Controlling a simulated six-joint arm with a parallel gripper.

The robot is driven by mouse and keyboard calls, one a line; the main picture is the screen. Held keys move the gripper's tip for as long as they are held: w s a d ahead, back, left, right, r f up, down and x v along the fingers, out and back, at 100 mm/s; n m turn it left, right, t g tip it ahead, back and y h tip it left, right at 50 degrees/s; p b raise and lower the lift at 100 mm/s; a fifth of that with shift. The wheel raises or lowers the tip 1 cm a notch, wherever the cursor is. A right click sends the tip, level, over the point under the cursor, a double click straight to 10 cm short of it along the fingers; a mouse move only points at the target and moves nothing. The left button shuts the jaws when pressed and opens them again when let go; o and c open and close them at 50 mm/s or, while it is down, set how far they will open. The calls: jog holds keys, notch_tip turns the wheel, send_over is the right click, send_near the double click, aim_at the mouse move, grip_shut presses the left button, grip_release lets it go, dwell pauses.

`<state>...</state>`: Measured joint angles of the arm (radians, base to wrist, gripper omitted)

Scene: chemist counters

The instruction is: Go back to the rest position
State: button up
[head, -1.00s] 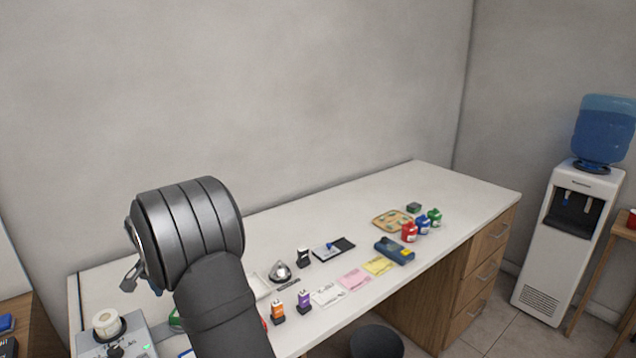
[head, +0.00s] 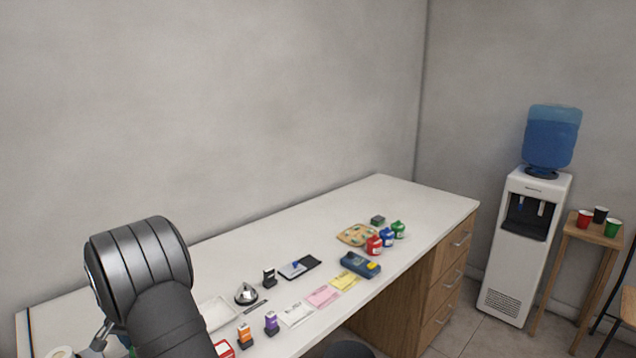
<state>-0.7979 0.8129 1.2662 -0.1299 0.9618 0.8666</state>
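My arm rises from the bottom left of the head view, over the left end of the white counter (head: 410,205). My gripper (head: 97,345) shows only in small part, as a grey metal piece at the lower left behind the arm's thick dark joint. Its fingertips are mostly hidden, so I cannot tell whether it is open or shut or holds anything.
A water cooler (head: 522,245) and stool (head: 590,231) stand right. The counter's far right is clear.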

notch_tip(320, 180, up, 12)
jog(key=s, duration=0.2)
jog(key=f, duration=0.4)
jog(key=w+f, duration=0.1)
jog(key=f, duration=0.3)
jog(key=w+f, duration=0.1)
jog(key=f, duration=0.4)
notch_tip(320, 180, up, 6)
jog(key=shift+f, duration=0.25)
jog(key=w+d+r, duration=0.2)
jog(key=d+r, duration=0.5)
jog(key=d, duration=0.5)
jog(key=s+d+f+m+h, duration=0.1)
jog(key=s+d+m, duration=0.3)
jog(key=d, duration=0.3)
jog(key=s+d+m, duration=0.4)
jog(key=d+m, duration=0.1)
jog(key=d, duration=0.1)
jog(key=shift+g, duration=0.3)
jog(key=a+f, duration=0.2)
jog(key=a, duration=0.1)
jog(key=a+f, duration=0.2)
jog(key=a, duration=0.1)
jog(key=s+a+f, duration=0.1)
jog(key=a+f, duration=0.2)
jog(key=shift+a, duration=0.4)
jog(key=shift+a+f, duration=0.25)
jog(key=shift+a, duration=0.15)
